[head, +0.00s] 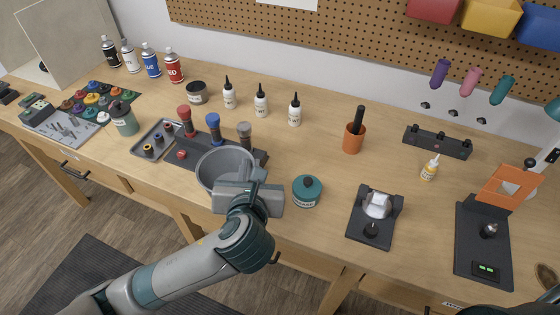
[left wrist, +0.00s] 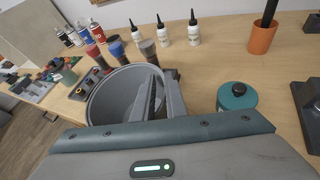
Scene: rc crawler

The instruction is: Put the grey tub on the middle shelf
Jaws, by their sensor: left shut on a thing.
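The grey tub (head: 224,158) is a round, open container near the front edge of the workbench, upright or nearly so. In the left wrist view the tub (left wrist: 100,102) looks empty, with part of its inside hidden by the fingers. My left gripper (head: 240,183) is shut on the tub's near right wall, and its fingers (left wrist: 160,98) show at the rim in the left wrist view. I cannot tell whether the tub's base touches the bench. No shelf is in view. My right gripper is not in view.
A black stand with red, blue and grey-topped tools (head: 213,127) is just behind the tub. A teal jar (head: 307,191) is close on its right. White bottles (head: 261,100) and an orange cup (head: 353,137) stand farther back. Bench (head: 325,155) between cup and jar is clear.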

